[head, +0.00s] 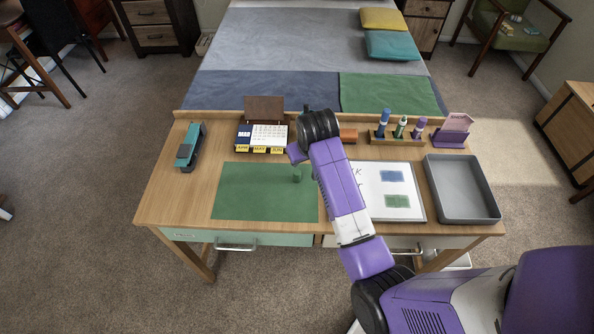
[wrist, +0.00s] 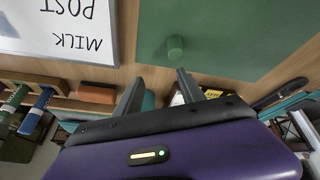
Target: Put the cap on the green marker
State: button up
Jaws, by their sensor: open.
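The green cap (head: 297,174) stands on the green blotter (head: 240,195), near its right side. In the wrist view the cap (wrist: 175,48) is beyond the fingertips, apart from them. My gripper (head: 297,152) is above the desk's back part, partly hidden by my arm in the head view. In the wrist view my gripper (wrist: 160,85) is open, with nothing seen held. The green marker (head: 400,127) stands upright in the wooden holder (head: 383,138), between a blue marker (head: 383,122) and a purple one (head: 418,128). Its top looks pale and narrow.
A whiteboard (head: 405,212) lies right of the blotter, with a grey tray (head: 483,213) beside it. A stapler (head: 188,147), a calendar (head: 263,137), a brown block (head: 348,135) and a purple card stand (head: 453,130) line the back. The blotter's left part is clear.

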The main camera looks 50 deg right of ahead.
aim_at(297, 173)
jog(key=a+g+y, duration=0.1)
jog(key=a+r+g+y, duration=0.1)
jog(key=shift+s+a+r+m, duration=0.1)
jog(key=shift+a+r+m, duration=0.2)
jog(key=shift+a, duration=0.05)
jog(key=shift+a+f+g+y+p, duration=0.1)
jog(key=shift+f+g+y+p, duration=0.2)
jog(key=shift+f, duration=0.6)
jog(key=shift+w+d+f, duration=0.1)
jog(key=shift+w+f, duration=0.1)
jog(key=shift+f, duration=0.75)
jog(key=shift+w+d+f, duration=0.1)
jog(key=shift+w+f, duration=0.05)
jog(key=shift+f, duration=0.85)
jog(key=shift+w+f, duration=0.2)
jog(key=shift+f, duration=0.75)
grip_shut()
